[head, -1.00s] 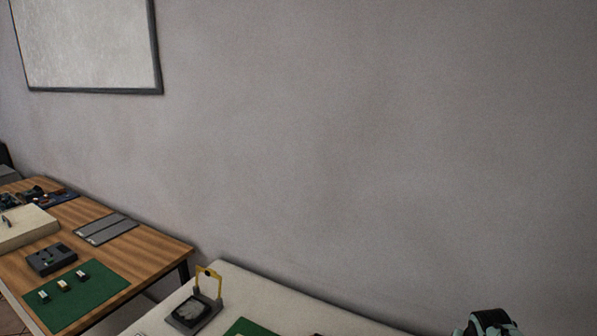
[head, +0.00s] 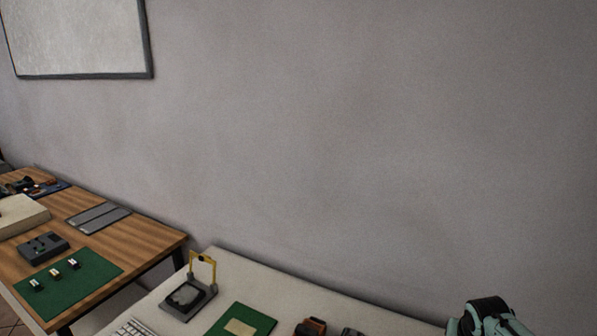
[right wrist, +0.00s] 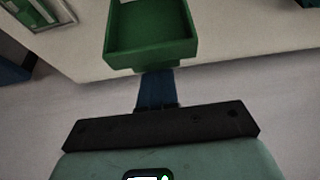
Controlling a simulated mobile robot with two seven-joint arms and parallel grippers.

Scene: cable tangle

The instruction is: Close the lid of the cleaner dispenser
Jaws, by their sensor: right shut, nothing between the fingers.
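A grey device with a dark top (head: 187,298) stands at the left end of the white table. A yellow frame (head: 203,264) stands upright at its back, like a raised lid. It looks like the cleaner dispenser, but it is too small to be sure. My right gripper (right wrist: 157,76) shows in the right wrist view, shut and empty. Its blue fingers point at a green open tray, partly overlapped in the picture; whether they touch I cannot tell. In the head view only part of my right arm shows, at the bottom right. My left gripper is not in view.
The green tray (right wrist: 150,38) sits at the edge of a pale table (right wrist: 255,40). On the white table (head: 270,275) are a green mat (head: 262,321), an orange-and-dark item (head: 310,328) and a keyboard (head: 133,331). A wooden table (head: 150,235) stands at the left.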

